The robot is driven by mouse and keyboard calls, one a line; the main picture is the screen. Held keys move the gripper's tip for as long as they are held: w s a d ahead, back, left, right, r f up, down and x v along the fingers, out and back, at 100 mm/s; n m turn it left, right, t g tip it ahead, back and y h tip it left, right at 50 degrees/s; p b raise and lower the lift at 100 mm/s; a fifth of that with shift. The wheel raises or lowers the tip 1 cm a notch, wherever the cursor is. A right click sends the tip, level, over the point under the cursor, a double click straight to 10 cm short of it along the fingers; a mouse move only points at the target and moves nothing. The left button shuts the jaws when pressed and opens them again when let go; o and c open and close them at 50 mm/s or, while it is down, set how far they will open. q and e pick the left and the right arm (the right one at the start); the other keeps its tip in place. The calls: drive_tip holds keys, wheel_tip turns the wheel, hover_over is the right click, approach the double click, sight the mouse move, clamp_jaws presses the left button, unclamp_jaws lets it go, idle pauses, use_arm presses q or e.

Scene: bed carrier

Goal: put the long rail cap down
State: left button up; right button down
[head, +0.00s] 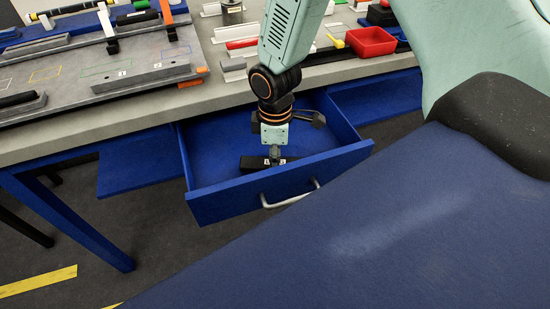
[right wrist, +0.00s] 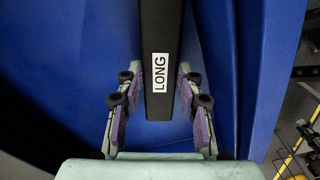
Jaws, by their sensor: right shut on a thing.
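The long rail cap (right wrist: 161,30) is a black bar with a white "LONG" label. In the right wrist view it lies lengthwise between the purple-padded fingers of my right gripper (right wrist: 158,105), which is shut on it. In the head view my right gripper (head: 274,150) points down inside the open blue drawer (head: 240,205), with the black cap (head: 251,165) at its tip. The cap is low in the drawer; I cannot tell whether it touches the drawer floor. My left gripper is not in view.
The drawer's front wall with a silver handle (head: 290,196) and its side walls surround the gripper. The grey worktop (head: 110,122) above carries rails, blocks and a red bin (head: 371,42). A large dark blue surface (head: 400,220) fills the lower right.

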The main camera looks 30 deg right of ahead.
drive_tip(key=shift+a+r, duration=0.1)
drive_tip(key=shift+a, duration=0.1)
drive_tip(key=shift+f, duration=0.25)
drive_tip(key=c, duration=1)
unclamp_jaws()
drive_tip(key=shift+d, duration=0.15)
drive_tip(key=shift+c, duration=0.2)
drive_tip(key=shift+o, duration=0.9)
drive_tip(key=shift+r, duration=0.1)
drive_tip(key=shift+r, duration=0.3)
wheel_tip(320, 180, up, 12)
drive_tip(key=p, duration=0.3)
drive_tip(key=shift+f+p, duration=0.15)
drive_tip(key=shift+p, duration=0.15)
